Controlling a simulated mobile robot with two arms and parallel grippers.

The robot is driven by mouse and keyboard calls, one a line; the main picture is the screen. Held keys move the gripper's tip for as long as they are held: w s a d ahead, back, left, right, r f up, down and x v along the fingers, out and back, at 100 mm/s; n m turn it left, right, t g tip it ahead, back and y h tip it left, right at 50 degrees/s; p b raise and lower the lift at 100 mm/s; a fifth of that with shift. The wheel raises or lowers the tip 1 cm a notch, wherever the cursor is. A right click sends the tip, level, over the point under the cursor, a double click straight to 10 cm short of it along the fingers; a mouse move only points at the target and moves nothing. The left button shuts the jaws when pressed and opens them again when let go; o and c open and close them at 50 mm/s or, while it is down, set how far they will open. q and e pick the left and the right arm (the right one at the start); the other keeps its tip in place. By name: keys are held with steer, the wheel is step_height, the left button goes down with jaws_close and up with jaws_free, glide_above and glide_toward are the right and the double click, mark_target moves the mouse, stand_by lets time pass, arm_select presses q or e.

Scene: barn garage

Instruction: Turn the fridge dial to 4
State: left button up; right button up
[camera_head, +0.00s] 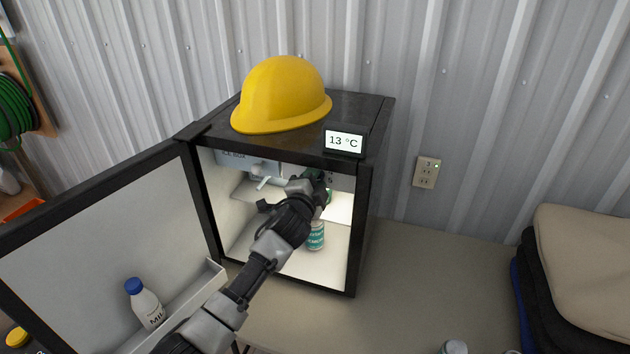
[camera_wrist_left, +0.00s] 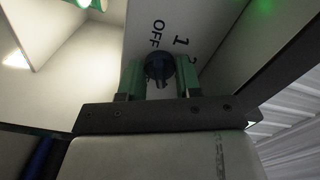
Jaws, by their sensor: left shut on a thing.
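The small black fridge (camera_head: 363,230) stands open, its door (camera_head: 90,240) swung out to the left. My left gripper (camera_head: 318,180) reaches into the upper part of the fridge; in the left wrist view (camera_wrist_left: 160,75) its green fingers are shut on the dark round dial (camera_wrist_left: 158,66). The markings OFF, 1 and part of a 2 show around the dial on a pale panel (camera_wrist_left: 140,25); the other numbers are hidden or out of view. In the head view the gripper covers the dial. The display (camera_head: 344,142) on the fridge reads 13 °C. My right gripper is not in view.
A yellow hard hat (camera_head: 283,95) sits on the fridge top. A teal-labelled can (camera_head: 316,237) stands inside, below my wrist. A milk bottle (camera_head: 145,303) stands in the door shelf (camera_head: 205,290). Folded fabric (camera_head: 590,260) lies at the right; the table between is mostly clear.

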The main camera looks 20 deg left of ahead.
arm_select(q)
steer(key=o, duration=0.9)
steer(key=s+b, duration=0.1)
steer(key=s, duration=0.4)
steer(key=s+b, duration=0.1)
steer(key=s, duration=0.4)
steer(key=shift+s+a, duration=0.2)
steer(key=shift+s, duration=0.2)
